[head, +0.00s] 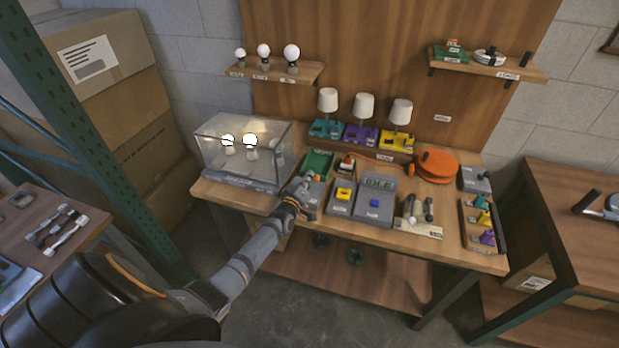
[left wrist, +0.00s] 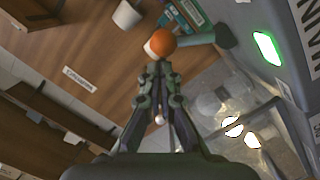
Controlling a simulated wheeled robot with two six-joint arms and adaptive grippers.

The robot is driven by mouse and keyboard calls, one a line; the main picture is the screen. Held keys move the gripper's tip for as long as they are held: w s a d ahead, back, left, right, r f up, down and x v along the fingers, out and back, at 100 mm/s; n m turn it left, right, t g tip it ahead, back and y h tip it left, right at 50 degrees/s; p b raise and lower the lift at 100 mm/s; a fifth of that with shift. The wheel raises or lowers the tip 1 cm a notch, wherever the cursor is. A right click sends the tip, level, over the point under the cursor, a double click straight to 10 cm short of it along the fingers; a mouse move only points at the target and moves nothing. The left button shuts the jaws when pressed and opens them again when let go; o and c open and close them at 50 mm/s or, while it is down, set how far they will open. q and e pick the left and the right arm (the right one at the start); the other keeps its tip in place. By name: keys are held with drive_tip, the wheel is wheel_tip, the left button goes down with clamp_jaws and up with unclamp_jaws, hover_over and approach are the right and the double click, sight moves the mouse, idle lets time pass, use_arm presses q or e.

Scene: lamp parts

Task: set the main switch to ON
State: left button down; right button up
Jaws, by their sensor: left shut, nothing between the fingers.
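The main switch is a grey box, mostly hidden behind my left gripper in the head view. In the left wrist view the box (left wrist: 278,14) fills the upper right, with part of a "MAIN" label and a lit green lamp (left wrist: 268,47). Its lever (left wrist: 200,39) sticks out from the box and ends in an orange knob (left wrist: 163,40). My left gripper (left wrist: 157,70) is shut and empty, with its fingertips right at the knob; I cannot tell whether they touch. It also shows over the box in the head view (head: 309,182). My right gripper is not in view.
A clear case (head: 222,165) with two lit bulbs stands left of the gripper. To the right are a box with a yellow button (head: 344,194) and an "IDLE" box (head: 376,186). An orange cord reel (head: 436,166) and three lamps (head: 364,106) stand behind.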

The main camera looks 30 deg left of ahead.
use_arm(q)
drive_tip(key=shift+d, duration=0.25)
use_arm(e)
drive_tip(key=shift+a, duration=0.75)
use_arm(q)
drive_tip(key=shift+f, duration=0.1)
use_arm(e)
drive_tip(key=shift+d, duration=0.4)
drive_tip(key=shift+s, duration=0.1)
